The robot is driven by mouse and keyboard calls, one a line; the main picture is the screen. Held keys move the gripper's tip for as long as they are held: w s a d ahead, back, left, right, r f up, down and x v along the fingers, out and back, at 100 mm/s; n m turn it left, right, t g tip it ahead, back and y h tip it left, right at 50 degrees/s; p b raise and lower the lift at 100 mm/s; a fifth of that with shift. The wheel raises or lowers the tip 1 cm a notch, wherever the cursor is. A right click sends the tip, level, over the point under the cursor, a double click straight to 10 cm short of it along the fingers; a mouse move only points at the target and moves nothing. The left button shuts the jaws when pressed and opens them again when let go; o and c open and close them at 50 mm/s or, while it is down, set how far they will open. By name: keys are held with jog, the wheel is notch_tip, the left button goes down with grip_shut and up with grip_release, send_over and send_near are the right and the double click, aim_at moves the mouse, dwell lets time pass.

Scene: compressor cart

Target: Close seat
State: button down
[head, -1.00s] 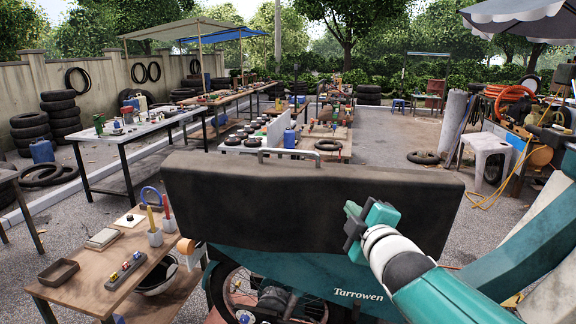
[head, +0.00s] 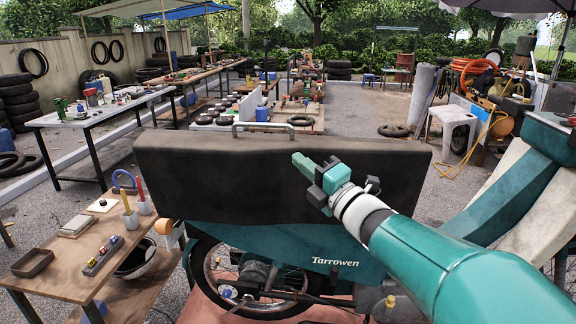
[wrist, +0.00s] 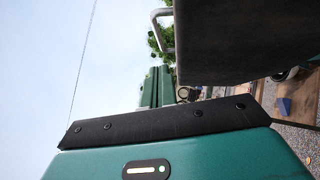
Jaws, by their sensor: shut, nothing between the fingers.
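A wooden side table (head: 75,255) with a tray, pens and small parts stands close on the left. Longer work tables (head: 95,115) lie behind it. A white stool (head: 455,125) and an orange hose (head: 473,75) are at the right.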

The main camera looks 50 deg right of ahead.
send_near(277, 127)
jog(key=w+a, duration=0.2)
jog(key=w, duration=0.1)
jog(key=shift+a, duration=0.35)
jog(key=shift+w+d+r, duration=0.25)
jog(key=shift+w+d, duration=0.3)
jog(key=shift+d, duration=0.05)
jog(key=shift+w+d+r, duration=0.3)
jog(key=shift+w+d, duration=0.25)
jog(key=shift+w+d+r, duration=0.2)
jog(key=shift+w+d, duration=0.05)
jog(key=shift+d, duration=0.1)
